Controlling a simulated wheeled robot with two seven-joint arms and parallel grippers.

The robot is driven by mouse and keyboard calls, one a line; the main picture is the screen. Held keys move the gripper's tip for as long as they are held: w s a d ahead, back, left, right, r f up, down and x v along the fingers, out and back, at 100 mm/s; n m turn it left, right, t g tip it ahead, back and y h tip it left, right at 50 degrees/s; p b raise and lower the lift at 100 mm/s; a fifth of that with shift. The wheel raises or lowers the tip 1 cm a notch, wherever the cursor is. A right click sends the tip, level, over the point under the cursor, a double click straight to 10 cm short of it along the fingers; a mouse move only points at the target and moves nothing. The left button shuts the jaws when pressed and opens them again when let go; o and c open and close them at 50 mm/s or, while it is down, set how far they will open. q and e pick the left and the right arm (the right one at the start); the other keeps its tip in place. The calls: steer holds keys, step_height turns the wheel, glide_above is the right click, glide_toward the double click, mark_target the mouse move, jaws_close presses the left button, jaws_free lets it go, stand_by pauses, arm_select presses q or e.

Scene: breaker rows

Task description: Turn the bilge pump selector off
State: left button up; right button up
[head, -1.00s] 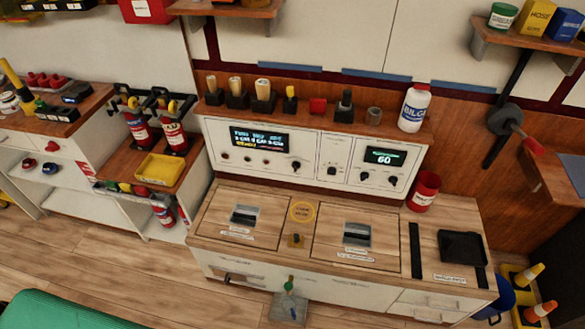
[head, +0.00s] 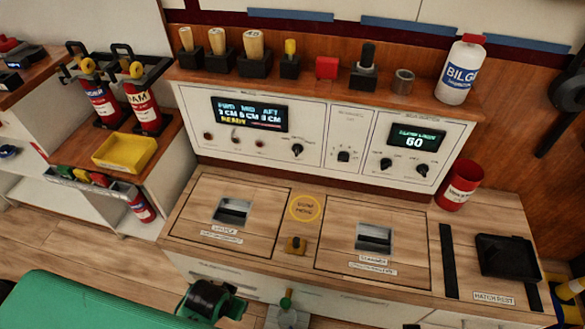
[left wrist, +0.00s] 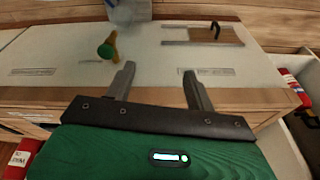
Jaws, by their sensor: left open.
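Control knobs sit on the white panel above the wooden counter in the head view. My left gripper (left wrist: 158,68) is open and empty in the left wrist view, low before the counter's front, apart from the knobs. My right gripper is not in view.
A white bottle marked BILGE (head: 462,70) and several tools stand on the shelf above the panel. A red cup (head: 459,186) is right of the panel. A green-topped lever (head: 286,302) sticks out at the counter's front. The wooden counter top before the panel is mostly clear.

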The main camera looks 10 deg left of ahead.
arm_select(q)
step_height(320, 180, up, 4)
steer(key=w+t+b, duration=0.2)
steer(key=b, duration=0.1)
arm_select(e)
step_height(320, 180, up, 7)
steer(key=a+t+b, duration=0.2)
arm_select(q)
steer(key=m+t+h, duration=0.7)
steer(key=m+t, duration=0.5)
steer(key=m, duration=0.8)
glide_toward(297, 151)
steer(key=b+x, duration=0.1)
steer(key=x, duration=0.7)
steer(key=shift+w+a+f+b, duration=0.2)
steer(key=shift+w+f+b, duration=0.15)
steer(key=shift+f, duration=0.25)
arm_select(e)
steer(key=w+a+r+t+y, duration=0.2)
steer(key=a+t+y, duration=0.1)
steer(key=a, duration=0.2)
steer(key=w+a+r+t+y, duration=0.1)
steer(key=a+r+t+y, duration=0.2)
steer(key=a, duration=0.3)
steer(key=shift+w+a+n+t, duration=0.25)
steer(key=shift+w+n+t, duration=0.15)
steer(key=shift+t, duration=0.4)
